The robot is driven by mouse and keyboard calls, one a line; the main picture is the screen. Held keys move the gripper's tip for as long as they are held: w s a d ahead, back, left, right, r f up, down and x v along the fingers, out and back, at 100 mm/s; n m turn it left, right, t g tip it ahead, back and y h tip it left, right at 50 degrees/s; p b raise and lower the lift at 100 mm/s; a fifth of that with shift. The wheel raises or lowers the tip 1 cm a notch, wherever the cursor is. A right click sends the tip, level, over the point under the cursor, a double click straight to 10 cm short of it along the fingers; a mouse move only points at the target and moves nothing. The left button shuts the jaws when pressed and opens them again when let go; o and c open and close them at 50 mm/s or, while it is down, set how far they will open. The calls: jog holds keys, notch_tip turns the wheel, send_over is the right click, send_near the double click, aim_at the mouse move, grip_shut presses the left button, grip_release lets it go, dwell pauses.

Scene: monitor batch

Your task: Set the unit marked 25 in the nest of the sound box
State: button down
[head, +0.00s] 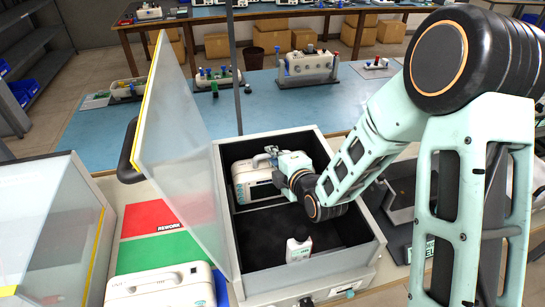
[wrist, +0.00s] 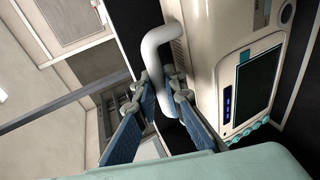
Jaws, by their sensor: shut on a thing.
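The sound box (head: 228,262) stands open in the head view, its clear lid (head: 180,130) raised to the left and its inside black. A cream unit (head: 246,184) with a dark screen is inside the box's back left part. My gripper (head: 270,160) is shut on the handle on the unit's top. In the wrist view, the blue fingers (wrist: 168,97) close around the pale handle (wrist: 160,42) of the unit (wrist: 205,60). I cannot read the number on this unit, nor tell whether it rests on the nest, which is mostly hidden.
A small white bottle-like item (head: 299,246) stands in the box's front part. A second clear-lidded box (head: 45,215) stands at left. A grey fixture (head: 400,215) is at right.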

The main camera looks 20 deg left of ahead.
jog(key=shift+f, duration=0.35)
jog(key=c, duration=2.4)
grip_release()
jog(key=shift+f, duration=0.15)
jog(key=o, duration=0.4)
jog(key=shift+s, duration=0.1)
jog(key=shift+d+r, duration=0.1)
jog(key=shift+r, duration=0.1)
